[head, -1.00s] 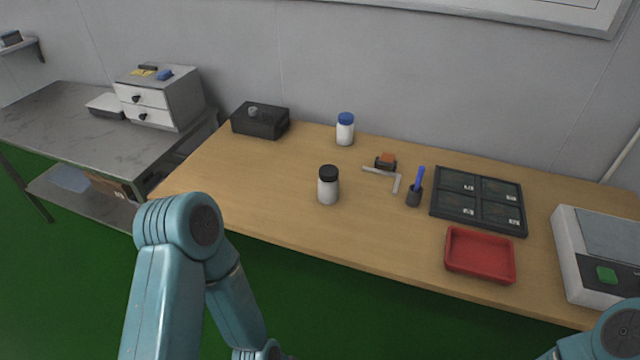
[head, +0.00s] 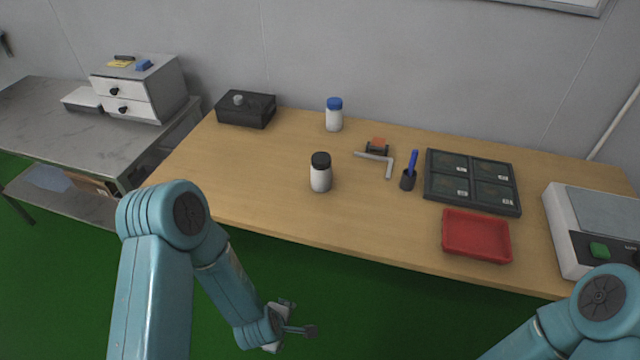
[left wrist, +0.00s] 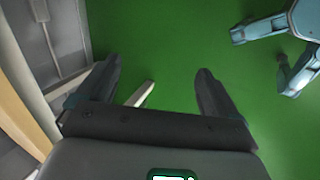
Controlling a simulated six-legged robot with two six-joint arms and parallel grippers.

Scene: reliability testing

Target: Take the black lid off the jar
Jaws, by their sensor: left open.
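The jar (head: 320,180) is white with a black lid (head: 320,160) on top. It stands upright on the wooden table, left of the middle, near the front edge. My left gripper (head: 298,318) is below and in front of the table edge, over the green floor, well apart from the jar. In the left wrist view my left gripper (left wrist: 155,88) is open, with nothing between its fingers but floor and a thin pale bar behind. The jar is not in that view. My right arm shows at the lower right of the head view, but its gripper is out of frame.
A white bottle with a blue cap (head: 334,115) stands behind the jar. A black box (head: 246,108) is at the back left.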

